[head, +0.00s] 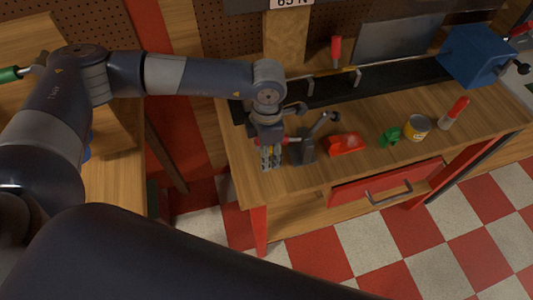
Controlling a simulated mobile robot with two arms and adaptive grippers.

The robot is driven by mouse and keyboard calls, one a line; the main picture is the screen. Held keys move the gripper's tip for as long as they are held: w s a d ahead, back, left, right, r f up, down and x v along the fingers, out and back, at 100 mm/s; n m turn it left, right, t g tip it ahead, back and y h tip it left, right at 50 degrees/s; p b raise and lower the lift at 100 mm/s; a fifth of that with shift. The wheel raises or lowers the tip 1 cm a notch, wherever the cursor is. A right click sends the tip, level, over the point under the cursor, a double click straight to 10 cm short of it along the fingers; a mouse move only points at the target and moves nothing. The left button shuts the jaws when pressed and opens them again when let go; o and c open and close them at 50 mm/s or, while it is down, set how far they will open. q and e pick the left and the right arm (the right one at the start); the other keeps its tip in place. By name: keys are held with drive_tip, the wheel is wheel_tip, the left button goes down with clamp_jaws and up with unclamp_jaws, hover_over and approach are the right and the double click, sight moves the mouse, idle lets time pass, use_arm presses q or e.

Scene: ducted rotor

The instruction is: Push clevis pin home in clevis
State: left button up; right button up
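My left gripper (267,132) points down over the near left end of the wooden bench. I cannot make out its fingertips or whether it grips anything. Just below it is a small grey and yellow part (270,157), partly covered by the gripper. A dark grey fixture (303,150) with a lever-like arm stands on the bench just right of the gripper. A small red bit shows between the two. I cannot tell which part is the clevis, and I cannot identify the clevis pin. My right gripper is out of view.
On the bench (235,152), a red tool (346,144), a green item (389,137), a yellow-labelled can (417,128) and a red-handled tool (454,113) stand to the right. A blue vise (478,54) is at the far right. My dark arm link fills the bottom foreground.

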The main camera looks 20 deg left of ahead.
use_arm(q)
drive_tip(key=c, duration=1)
drive_tip(key=shift+w+r, duration=0.15)
drive_tip(key=shift+r, duration=0.25)
clamp_jaws()
drive_tip(key=shift+r, duration=0.1)
drive_tip(key=shift+s+r, duration=0.2)
drive_tip(key=shift+s, duration=0.05)
drive_tip(key=shift+w, duration=0.1)
